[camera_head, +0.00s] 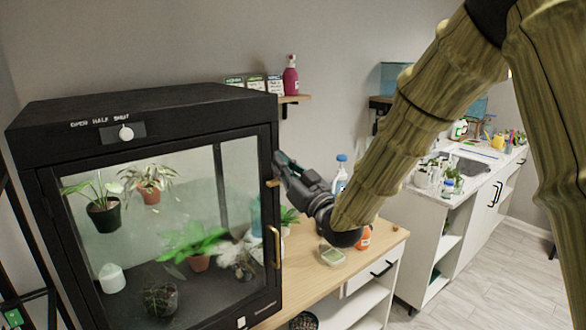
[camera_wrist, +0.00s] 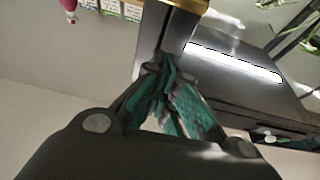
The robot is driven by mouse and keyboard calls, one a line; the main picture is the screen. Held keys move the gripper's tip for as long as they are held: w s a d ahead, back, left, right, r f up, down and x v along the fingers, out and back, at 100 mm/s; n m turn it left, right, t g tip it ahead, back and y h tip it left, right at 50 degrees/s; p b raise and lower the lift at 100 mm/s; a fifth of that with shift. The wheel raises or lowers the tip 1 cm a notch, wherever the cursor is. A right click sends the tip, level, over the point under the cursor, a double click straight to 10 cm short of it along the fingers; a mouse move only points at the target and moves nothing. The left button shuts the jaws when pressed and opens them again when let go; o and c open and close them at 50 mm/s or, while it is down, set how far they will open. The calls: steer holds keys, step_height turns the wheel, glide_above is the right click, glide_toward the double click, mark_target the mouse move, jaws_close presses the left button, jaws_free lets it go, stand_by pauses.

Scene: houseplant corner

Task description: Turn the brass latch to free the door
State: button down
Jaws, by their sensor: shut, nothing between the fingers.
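The brass latch (camera_head: 272,183) sits on the right edge of the cabinet's glass door (camera_head: 160,225), and a longer brass handle (camera_head: 276,246) is below it. The door looks closed against the black cabinet (camera_head: 140,112). My gripper (camera_head: 280,160) is at the right edge of the cabinet, its fingertips just above and beside the latch. In the wrist view my gripper (camera_wrist: 168,68) has its green-padded fingers together, with nothing between them. A brass piece (camera_wrist: 190,4) shows at the top edge of that view, ahead of the fingertips. Whether a finger touches the latch is unclear.
Several potted plants stand or hang inside the cabinet. A dial (camera_head: 126,133) is on its top front. A wooden bench (camera_head: 308,275) to the right holds a spray bottle (camera_head: 341,172), an orange bottle (camera_head: 364,238) and a small green-and-white box (camera_head: 332,256). A sink counter (camera_head: 470,165) is farther right.

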mark_target(280, 181)
steer(key=shift+w+a+r, duration=0.3)
steer(key=shift+w+a, duration=0.1)
steer(key=shift+w, duration=0.15)
step_height(280, 181, down, 2)
steer(key=shift+s+f+p, duration=0.1)
steer(key=shift+p, duration=0.5)
steer(key=shift+f+p, duration=0.35)
steer(key=shift+f, duration=0.65)
steer(key=shift+d+f, duration=0.1)
steer(key=shift+d, duration=0.05)
